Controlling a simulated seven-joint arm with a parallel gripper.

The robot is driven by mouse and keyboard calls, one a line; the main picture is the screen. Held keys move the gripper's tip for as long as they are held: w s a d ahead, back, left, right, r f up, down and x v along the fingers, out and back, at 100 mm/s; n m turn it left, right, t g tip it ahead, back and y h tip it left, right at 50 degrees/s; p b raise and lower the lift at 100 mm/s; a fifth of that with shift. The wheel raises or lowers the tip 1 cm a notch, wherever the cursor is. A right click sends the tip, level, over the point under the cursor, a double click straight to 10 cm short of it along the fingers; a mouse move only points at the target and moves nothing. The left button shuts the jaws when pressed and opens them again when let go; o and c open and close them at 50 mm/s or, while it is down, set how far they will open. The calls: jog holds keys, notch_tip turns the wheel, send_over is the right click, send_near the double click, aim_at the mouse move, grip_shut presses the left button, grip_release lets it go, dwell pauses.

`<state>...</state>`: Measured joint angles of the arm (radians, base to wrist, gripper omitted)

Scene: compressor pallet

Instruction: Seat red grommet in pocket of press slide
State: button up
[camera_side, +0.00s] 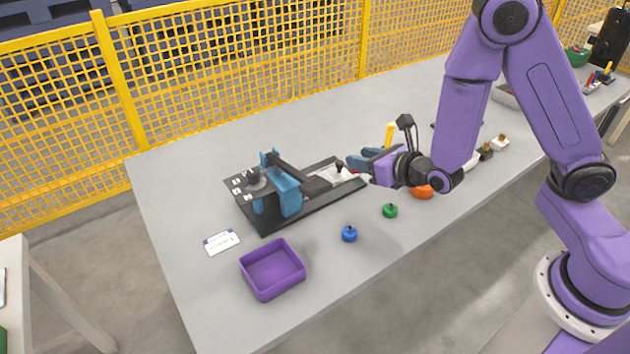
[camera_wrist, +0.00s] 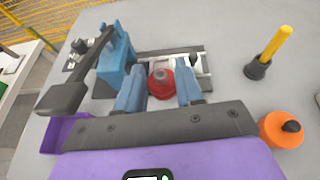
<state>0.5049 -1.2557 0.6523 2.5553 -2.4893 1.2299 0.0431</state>
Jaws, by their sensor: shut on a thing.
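The red grommet (camera_wrist: 160,86) with its dark top knob sits between the two blue fingers of my gripper (camera_wrist: 159,90) in the wrist view. My gripper (camera_side: 354,165) is shut on it. In the side view the grommet is a small red spot beside the fingertips, mostly hidden. The press has a blue body (camera_side: 285,197) and a dark lever. Its pale slide (camera_side: 350,176) lies at the right end of the dark base, close to the grommet. It also shows just beyond the fingers in the wrist view (camera_wrist: 204,68). The pocket is not clearly visible. I cannot tell whether the grommet touches the slide.
A blue piece (camera_side: 349,234), a green piece (camera_side: 390,211) and an orange piece (camera_side: 422,193) stand in front. A purple tray (camera_side: 300,275) and a card (camera_side: 221,242) lie at the left. A yellow-handled tool (camera_side: 390,134) stands upright behind my gripper. The back left table is clear.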

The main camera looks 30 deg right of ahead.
jog(key=f+x, duration=0.1)
jog(key=x, duration=0.4)
jog(key=s+a+f+x, duration=0.1)
jog(key=x, duration=0.4)
jog(key=f+x, duration=0.1)
jog(key=x, duration=0.4)
jog(key=shift+a+f, duration=0.1)
jog(key=shift+a, duration=0.1)
jog(key=shift+w+a+f, duration=0.1)
jog(key=shift+w+f, duration=0.15)
jog(key=shift+f, duration=1.7)
jog(key=shift+f, duration=0.2)
jog(key=o, duration=1)
jog(key=shift+r, duration=0.1)
